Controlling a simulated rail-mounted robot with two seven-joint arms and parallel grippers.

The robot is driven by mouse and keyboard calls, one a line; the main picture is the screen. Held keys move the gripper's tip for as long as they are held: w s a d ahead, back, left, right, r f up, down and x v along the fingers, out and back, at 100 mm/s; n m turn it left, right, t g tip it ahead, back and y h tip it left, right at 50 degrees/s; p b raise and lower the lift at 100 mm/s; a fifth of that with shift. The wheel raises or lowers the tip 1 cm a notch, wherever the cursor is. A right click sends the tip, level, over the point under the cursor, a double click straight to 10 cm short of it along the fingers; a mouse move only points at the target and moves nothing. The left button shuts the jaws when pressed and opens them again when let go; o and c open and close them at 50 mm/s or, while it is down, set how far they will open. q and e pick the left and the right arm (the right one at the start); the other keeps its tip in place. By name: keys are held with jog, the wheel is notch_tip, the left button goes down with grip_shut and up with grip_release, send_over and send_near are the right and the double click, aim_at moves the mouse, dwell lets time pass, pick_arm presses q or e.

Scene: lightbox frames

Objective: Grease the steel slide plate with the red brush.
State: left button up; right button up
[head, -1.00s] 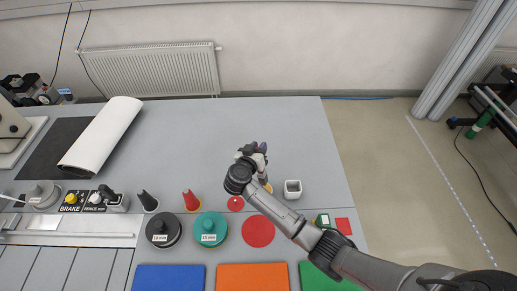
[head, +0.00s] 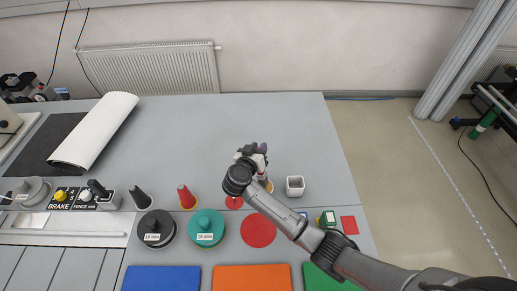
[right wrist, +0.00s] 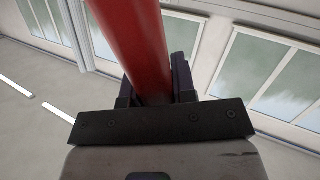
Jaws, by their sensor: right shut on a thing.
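My right gripper (head: 254,147) is over the right part of the grey table, with its arm coming in from the lower right. In the right wrist view its jaws (right wrist: 155,90) are shut on a thick, round red shaft (right wrist: 135,40), which I take to be the handle of the red brush. The shaft's far end is out of that view, and I cannot see bristles. A bright steel plate (head: 33,221) lies at the lower left of the table, well away from this gripper. I cannot tell for certain that it is the slide plate. My left gripper is not in view.
A white roll (head: 95,132) lies at the left. The table's back middle is clear.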

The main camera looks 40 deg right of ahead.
dwell(0.3)
jog(key=shift+f, duration=0.4)
dwell(0.6)
jog(key=shift+f, duration=0.1)
dwell(1.0)
jog(key=shift+p, duration=0.4)
dwell(0.5)
jog(key=shift+f, duration=0.1)
dwell(0.4)
jog(key=shift+f+p, duration=0.1)
jog(key=shift+p, duration=0.2)
dwell(0.6)
dwell(0.3)
